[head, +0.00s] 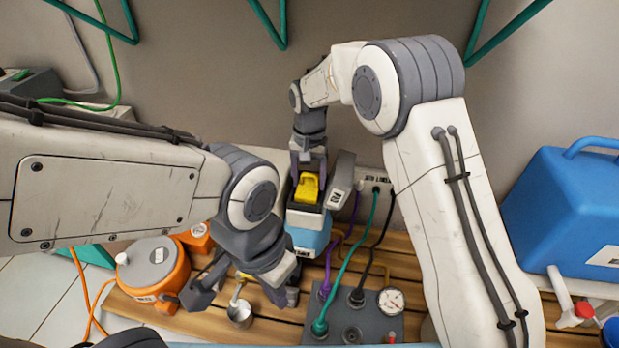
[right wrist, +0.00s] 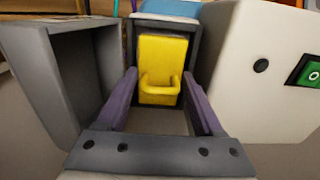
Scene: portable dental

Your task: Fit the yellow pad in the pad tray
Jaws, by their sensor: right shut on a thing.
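The yellow pad (head: 308,187) sits upright within the dark walls of the pad tray (head: 307,207), on top of a white and blue unit. In the right wrist view the yellow pad (right wrist: 163,60) stands between the tray's grey side walls, its small lip facing me; whether it is fully seated I cannot tell. My right gripper (head: 309,168) is over the tray, its purple fingers (right wrist: 161,85) shut on the pad's two sides. My left gripper (head: 243,294) is open and empty, its fingers wide apart over the bench, near a small metal cup.
A grey open-fronted housing (right wrist: 75,85) stands close beside the tray. A white box with a green switch (right wrist: 265,75) is on the other side. An orange canister (head: 155,268), a metal cup (head: 239,313) and a hose panel with gauge (head: 360,318) crowd the slatted bench.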

